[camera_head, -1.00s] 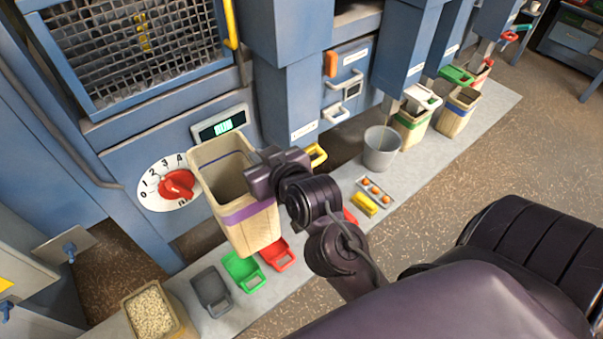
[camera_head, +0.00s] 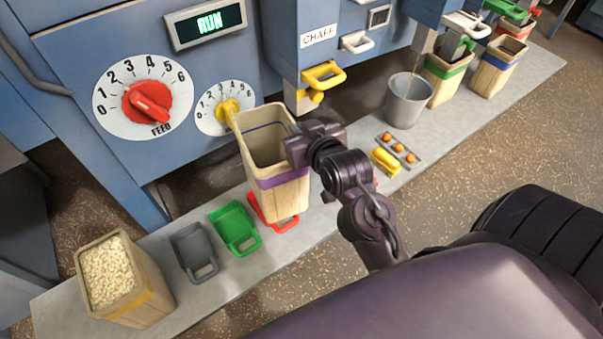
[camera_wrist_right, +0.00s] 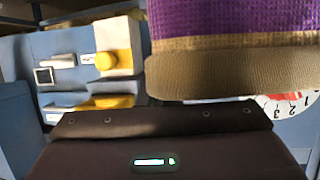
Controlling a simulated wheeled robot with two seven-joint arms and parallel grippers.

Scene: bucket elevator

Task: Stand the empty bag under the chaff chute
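The empty bag (camera_head: 283,190) is a tan, open-topped bag with a purple band. My right gripper (camera_head: 303,148) is shut on its right upper side and holds it upright, apparently above the bench. The bag's lower part and purple band fill the upper right of the right wrist view (camera_wrist_right: 235,50). The chaff chute (camera_head: 318,75) is the blue housing labelled CHAFF, with a yellow handle (camera_head: 324,75) low on it. The bag is left of and in front of this chute. My left gripper is not in view.
A grain-filled bag (camera_head: 135,300) stands at the bench's left end. Grey (camera_head: 193,250), green (camera_head: 235,228) and red (camera_head: 275,222) scoop-like pieces lie near the held bag. A grey bucket (camera_head: 407,103), a yellow block (camera_head: 386,161) and a tray with orange items (camera_head: 410,158) are to the right.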

